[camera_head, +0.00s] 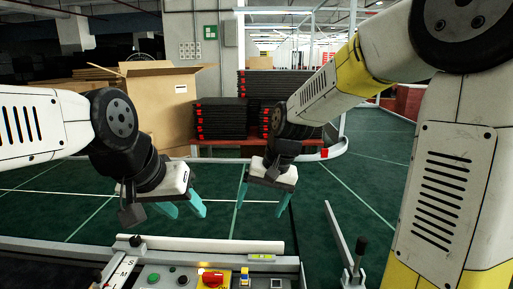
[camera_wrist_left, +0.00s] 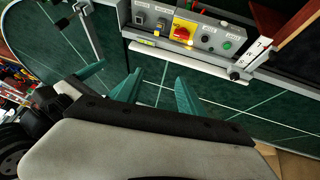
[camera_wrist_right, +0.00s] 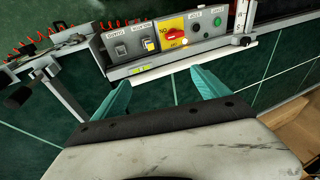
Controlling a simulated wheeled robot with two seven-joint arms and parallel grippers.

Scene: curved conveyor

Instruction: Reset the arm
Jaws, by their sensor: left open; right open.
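My left gripper (camera_head: 184,209) hangs over the green conveyor belt at the left of the head view, its two teal fingers apart and empty. Its fingers also show in the left wrist view (camera_wrist_left: 155,92), with the control panel beyond them. My right gripper (camera_head: 264,196) hangs over the belt near the middle of the head view. Its teal fingers are spread with nothing between them in the right wrist view (camera_wrist_right: 160,95). Neither gripper touches anything that I can see. Both arms are bent, and the right arm fills the right side of the head view.
A control panel (camera_head: 170,277) with a red knob on yellow (camera_head: 213,278) and several buttons stands at the front edge. Stacked black trays (camera_head: 222,120) and an open cardboard box (camera_head: 158,103) are behind the belt. A metal guide rail (camera_head: 341,237) stands at the right. The green belt (camera_head: 60,205) is bare.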

